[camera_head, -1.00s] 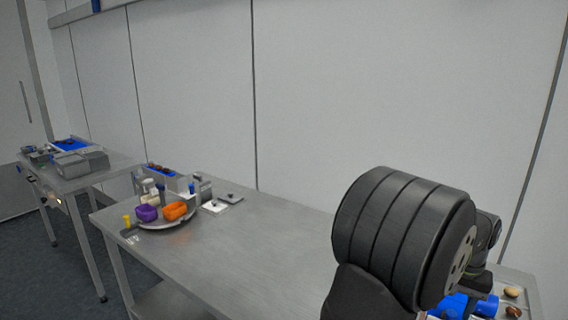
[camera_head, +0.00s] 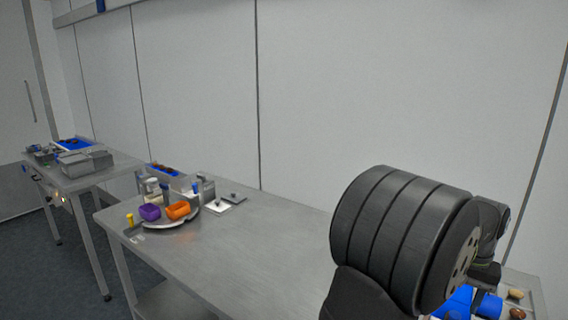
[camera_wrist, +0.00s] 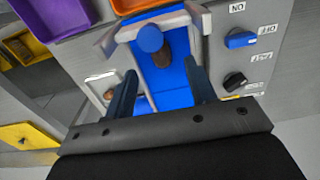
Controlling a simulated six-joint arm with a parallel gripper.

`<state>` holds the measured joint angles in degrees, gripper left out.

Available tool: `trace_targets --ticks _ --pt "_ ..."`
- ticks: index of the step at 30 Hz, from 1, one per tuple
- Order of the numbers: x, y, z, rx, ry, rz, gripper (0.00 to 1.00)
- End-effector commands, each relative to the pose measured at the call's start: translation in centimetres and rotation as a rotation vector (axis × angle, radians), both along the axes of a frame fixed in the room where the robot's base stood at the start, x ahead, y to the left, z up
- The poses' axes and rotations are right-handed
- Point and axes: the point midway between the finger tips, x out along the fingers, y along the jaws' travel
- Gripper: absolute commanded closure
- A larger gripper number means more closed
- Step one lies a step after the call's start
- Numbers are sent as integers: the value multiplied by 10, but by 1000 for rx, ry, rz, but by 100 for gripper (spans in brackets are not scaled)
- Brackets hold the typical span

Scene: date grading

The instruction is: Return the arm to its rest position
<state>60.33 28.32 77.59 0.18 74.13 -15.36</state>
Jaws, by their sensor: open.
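In the wrist view my gripper (camera_wrist: 160,70) is open, its two dark fingers apart. Between and beyond them is a blue channel (camera_wrist: 175,80) with a round blue knob (camera_wrist: 150,39) and a brown date-like piece (camera_wrist: 163,54). I see nothing held between the fingers. In the head view my dark arm fills the lower right and hides the gripper. Part of a blue fixture (camera_head: 457,303) shows below the arm.
Orange (camera_head: 178,210) and purple (camera_head: 149,212) bins stand on the table's (camera_head: 250,250) left end. Brown pieces (camera_head: 516,294) lie at far right. The table's middle is clear.

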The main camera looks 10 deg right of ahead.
Motion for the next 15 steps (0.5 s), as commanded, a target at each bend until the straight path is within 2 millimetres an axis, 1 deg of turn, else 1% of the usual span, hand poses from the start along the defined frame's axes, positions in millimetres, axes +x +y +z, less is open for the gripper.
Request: trace_targets --ticks 1,9,10,12,15 --pt "0 -1 12 -4 -3 0 49" --pt "0 0 67 -4 -3 0 49" --pt "-1 0 54 4 2 0 49" --pt "-1 1 38 6 3 0 49" --pt "0 1 18 4 2 0 49"
